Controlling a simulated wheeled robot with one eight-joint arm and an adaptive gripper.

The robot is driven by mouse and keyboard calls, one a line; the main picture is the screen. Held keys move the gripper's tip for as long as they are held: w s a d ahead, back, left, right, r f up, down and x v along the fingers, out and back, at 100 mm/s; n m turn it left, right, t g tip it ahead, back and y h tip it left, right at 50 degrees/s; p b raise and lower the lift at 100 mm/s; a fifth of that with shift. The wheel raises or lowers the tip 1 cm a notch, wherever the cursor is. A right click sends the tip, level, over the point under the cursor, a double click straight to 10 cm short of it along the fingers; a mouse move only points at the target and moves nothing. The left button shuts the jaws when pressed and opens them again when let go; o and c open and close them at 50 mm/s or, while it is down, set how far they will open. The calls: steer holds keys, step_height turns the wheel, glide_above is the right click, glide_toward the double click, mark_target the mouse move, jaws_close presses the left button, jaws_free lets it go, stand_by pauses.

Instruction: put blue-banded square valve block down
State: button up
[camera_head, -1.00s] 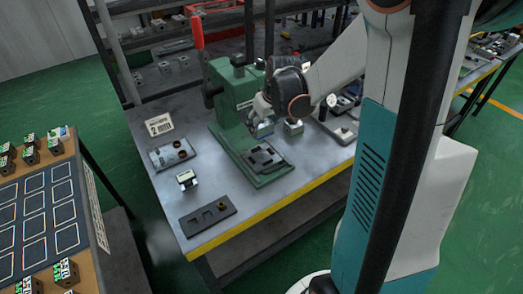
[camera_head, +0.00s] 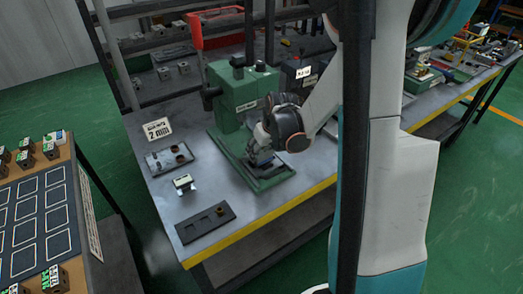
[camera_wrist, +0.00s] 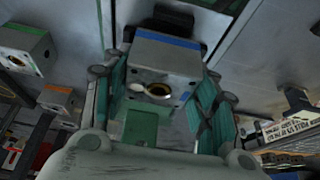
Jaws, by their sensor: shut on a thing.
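My gripper (camera_wrist: 165,92) is shut on the blue-banded square valve block (camera_wrist: 165,62), a grey block with a blue stripe along one edge and a round bore in its face. The teal finger pads lie on both sides of it. In the head view my gripper (camera_head: 263,148) is low over the green base (camera_head: 285,180) of the press (camera_head: 230,100), with the block (camera_head: 262,159) beneath it. I cannot tell whether the block touches the fixture.
A small light-topped block (camera_head: 183,182), a dark tray (camera_head: 205,223) and a grey tray (camera_head: 168,159) lie left of the press. Green-banded (camera_wrist: 25,48) and orange-banded (camera_wrist: 58,99) blocks show in the wrist view. Another table (camera_head: 90,215) stands left.

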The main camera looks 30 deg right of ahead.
steer(key=shift+f+b, duration=0.3)
steer(key=shift+f, duration=0.05)
steer(key=o, duration=1.5)
steer(key=shift+o, duration=0.2)
steer(key=shift+r, duration=0.1)
steer(key=p+v, duration=0.5)
steer(key=v, duration=0.7)
steer(key=shift+r, duration=0.25)
